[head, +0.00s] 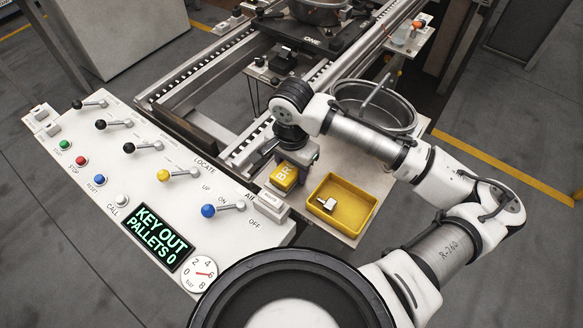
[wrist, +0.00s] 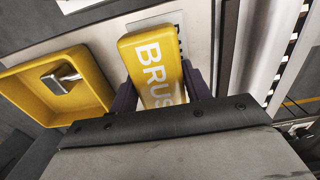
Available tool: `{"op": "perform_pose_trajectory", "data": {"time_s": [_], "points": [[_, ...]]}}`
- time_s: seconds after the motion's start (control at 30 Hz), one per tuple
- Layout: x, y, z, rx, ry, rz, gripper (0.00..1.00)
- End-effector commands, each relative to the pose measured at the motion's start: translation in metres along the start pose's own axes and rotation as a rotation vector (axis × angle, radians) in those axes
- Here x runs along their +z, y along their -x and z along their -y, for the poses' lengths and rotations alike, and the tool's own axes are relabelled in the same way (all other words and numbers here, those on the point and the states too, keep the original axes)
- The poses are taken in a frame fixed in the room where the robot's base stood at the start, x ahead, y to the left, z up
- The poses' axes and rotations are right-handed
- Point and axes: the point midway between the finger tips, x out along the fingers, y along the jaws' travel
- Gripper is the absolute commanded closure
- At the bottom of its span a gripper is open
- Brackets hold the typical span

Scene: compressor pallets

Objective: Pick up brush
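The brush is a yellow block with white letters reading "BRUS" in the wrist view (wrist: 152,62); the rest of the word is hidden by my gripper. In the head view the brush (head: 284,177) is at the left side of the small pale table, partly covered by my gripper (head: 296,163). In the wrist view my gripper (wrist: 159,76) has one dark finger on each side of the brush, close against its edges. I cannot tell whether the fingers press on it. Whether the brush rests on the table is unclear.
A yellow tray (head: 358,226) with a small metal piece (head: 328,204) stands just right of the brush. A round metal bowl (head: 404,118) is behind it. The control panel (head: 140,190) with levers lies to the left, and a conveyor rail (head: 225,71) runs behind.

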Motion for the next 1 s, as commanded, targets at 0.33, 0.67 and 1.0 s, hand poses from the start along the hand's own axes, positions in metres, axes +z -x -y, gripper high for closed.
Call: {"op": "perform_pose_trajectory", "data": {"time_s": [0.33,0.67,1.0], "points": [[0.000,0.001,0.000,0.000,0.000,0.000,0.80],[-0.001,0.018,0.001,-0.002,-0.001,-0.002,0.80],[-0.001,0.109,0.001,-0.002,0.002,-0.004,0.80]]}}
